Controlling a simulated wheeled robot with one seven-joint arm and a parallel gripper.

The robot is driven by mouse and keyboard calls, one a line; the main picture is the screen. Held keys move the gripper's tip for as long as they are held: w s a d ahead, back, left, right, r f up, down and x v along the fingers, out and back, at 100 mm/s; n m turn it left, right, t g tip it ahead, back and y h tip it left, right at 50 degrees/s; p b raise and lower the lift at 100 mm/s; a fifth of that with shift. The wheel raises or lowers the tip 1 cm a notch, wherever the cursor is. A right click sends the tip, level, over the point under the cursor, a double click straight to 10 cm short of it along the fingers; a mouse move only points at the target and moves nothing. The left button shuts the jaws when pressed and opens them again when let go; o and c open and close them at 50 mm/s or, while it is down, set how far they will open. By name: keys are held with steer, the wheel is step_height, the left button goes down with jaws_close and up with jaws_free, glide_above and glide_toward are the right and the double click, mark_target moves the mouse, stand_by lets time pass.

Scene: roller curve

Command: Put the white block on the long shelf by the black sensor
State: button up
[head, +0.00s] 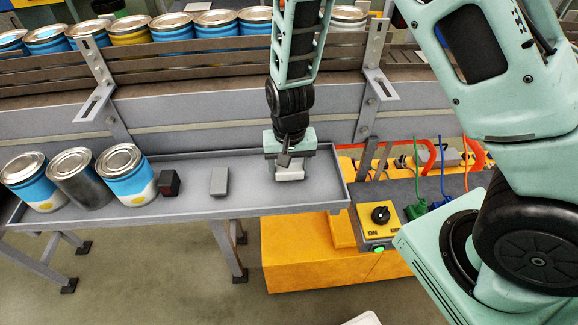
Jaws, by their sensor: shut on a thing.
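The white block (289,173) is held in my gripper (289,158), which points down over the right part of the long grey shelf (265,198). The block is at or just above the shelf surface; I cannot tell whether it touches. My gripper's fingers are mostly hidden behind its wrist and the block. The black sensor (169,183), a small dark cube with a reddish face, stands on the shelf further left, next to the paint cans. A grey block (219,181) stands upright on the shelf between the sensor and my gripper.
Several paint cans (128,176) fill the shelf's left end. More cans stand on the conveyor (200,60) behind, with upright metal brackets (97,70) at its front. A yellow switch box (379,222) and cables are right of the shelf. Bare shelf lies between the grey block and my gripper.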

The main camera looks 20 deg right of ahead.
steer(key=shift+f, duration=0.3)
steer(key=shift+f, duration=0.15)
steer(key=o, duration=1)
step_height(320, 180, up, 12)
steer(key=b, duration=0.2)
steer(key=s+a+r+n, duration=0.3)
steer(key=s+n, duration=0.2)
steer(key=s, duration=0.5)
steer(key=s+a+r+n, duration=0.2)
steer(key=s+r+n, duration=0.2)
steer(key=s, duration=0.6)
steer(key=shift+s+a+n+y, duration=0.2)
steer(key=shift+a+n+y, duration=0.15)
steer(key=shift+n, duration=0.85)
